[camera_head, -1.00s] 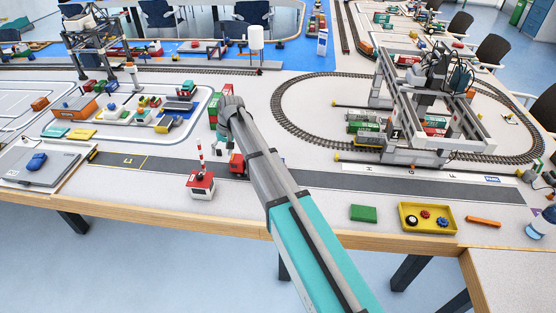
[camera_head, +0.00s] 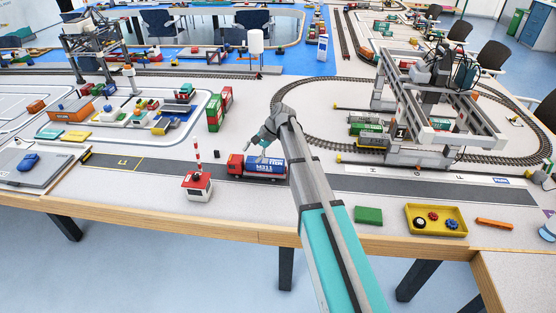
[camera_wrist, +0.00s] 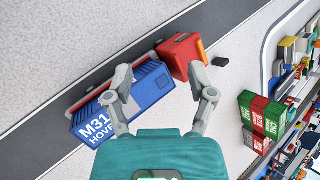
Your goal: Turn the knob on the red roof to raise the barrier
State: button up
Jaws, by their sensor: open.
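A small white hut with a red roof (camera_head: 198,181) stands near the table's front edge, left of centre in the head view. A red-and-white striped barrier pole (camera_head: 197,152) rises nearly upright at it. The knob on the roof is too small to make out clearly. My gripper (camera_head: 259,144) is open and empty, to the right of the hut and farther back, above a truck. In the wrist view my gripper (camera_wrist: 160,73) has its fingers spread over the truck, apparently without holding it. The hut does not show in the wrist view.
The truck has a red cab (camera_head: 236,165) and a blue container (camera_head: 265,165), on the dark road strip. Red and green containers (camera_head: 220,108) stand behind. A gantry crane (camera_head: 432,100) stands right. A green block (camera_head: 368,215) and yellow tray (camera_head: 436,232) lie front right.

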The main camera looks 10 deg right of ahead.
jog(key=d+m+b, duration=0.1)
jog(key=d, duration=0.1)
jog(key=d+f+m+t+y+b, duration=0.1)
jog(key=d+m, duration=0.1)
jog(key=d+f+m+y+b, duration=0.1)
jog(key=d+m+b, duration=0.1)
jog(key=d, duration=0.1)
jog(key=shift+s+d, duration=0.1)
jog(key=shift+d+m+t+y+b, duration=0.4)
jog(key=shift+d+m+b, duration=0.05)
jog(key=shift+d+m, duration=0.6)
jog(key=s+r+n+g+h+p, duration=0.1)
jog(key=s+n+h+p, duration=0.8)
jog(key=s, duration=1.8)
jog(key=r+n+h, duration=0.1)
jog(key=n, duration=0.4)
jog(key=shift+s+d+n+g, duration=0.2)
jog(key=shift+d+n+g, duration=0.1)
jog(key=shift+d+n, duration=0.05)
